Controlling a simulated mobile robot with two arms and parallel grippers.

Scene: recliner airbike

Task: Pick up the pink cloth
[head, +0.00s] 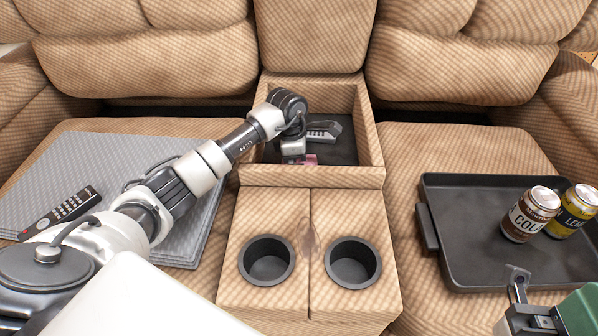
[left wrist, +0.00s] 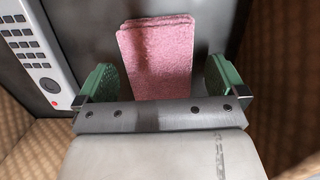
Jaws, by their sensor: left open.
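The pink cloth (left wrist: 160,55) lies folded on the dark floor of the console's open bin. My left gripper (left wrist: 160,80) is open above the bin, its green finger pads on either side of the cloth's near part in the left wrist view. I cannot tell whether the pads touch it. In the head view, my left gripper (head: 297,154) reaches into the bin and hides most of the cloth (head: 311,159). Part of my right gripper (head: 545,315) shows at the bottom right corner; its opening is unclear.
A light remote (left wrist: 35,50) lies in the bin (head: 375,155) beside the cloth. Two cup holders (head: 266,262) are empty. A dark tray (head: 470,230) with two cans (head: 530,214) sits on the right seat. A grey board (head: 95,165) with a dark remote (head: 62,212) lies left.

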